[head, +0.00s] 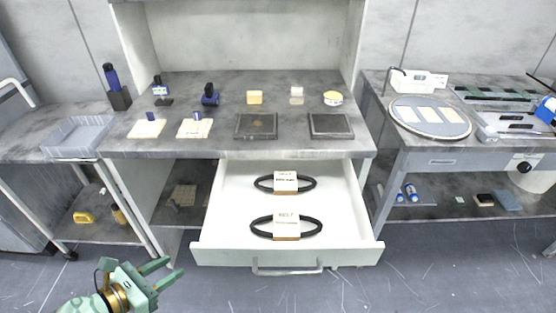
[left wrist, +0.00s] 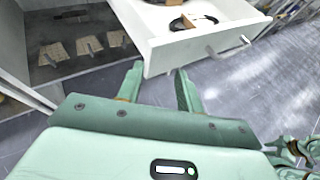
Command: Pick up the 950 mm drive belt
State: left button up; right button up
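Two black drive belts lie in the open white drawer (head: 338,215), each looped flat with a white paper band around its middle. The back belt (head: 307,183) and the front belt (head: 316,228) look alike; the sizes on their bands are too small to read. My left gripper (head: 168,269) is open and empty, low at the left in front of the drawer, apart from it. In the left wrist view its fingers (left wrist: 159,74) stand apart with nothing between them, and one belt (left wrist: 188,21) shows partly beyond the drawer front.
The drawer handle (head: 287,271) sticks out in front. The bench top (head: 230,90) above the drawer bears pads, plates and bottles. A side table (head: 440,160) with a round platen (head: 430,131) stands right, a cart with a grey tray (head: 76,138) left. The floor in front is clear.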

aim_at(285, 182)
jog(key=i+l+u, duration=0.25)
jog(key=l, duration=0.25)
jog(key=i+l+u, duration=0.25)
jog(key=l, duration=0.3)
jog(key=i+l+u, duration=0.2)
jog(key=l, duration=0.4)
jog(key=l+u, duration=0.25)
jog(key=l, duration=0.35)
jog(key=l+u, duration=0.25)
jog(key=l, duration=0.4)
jog(key=i, duration=0.05)
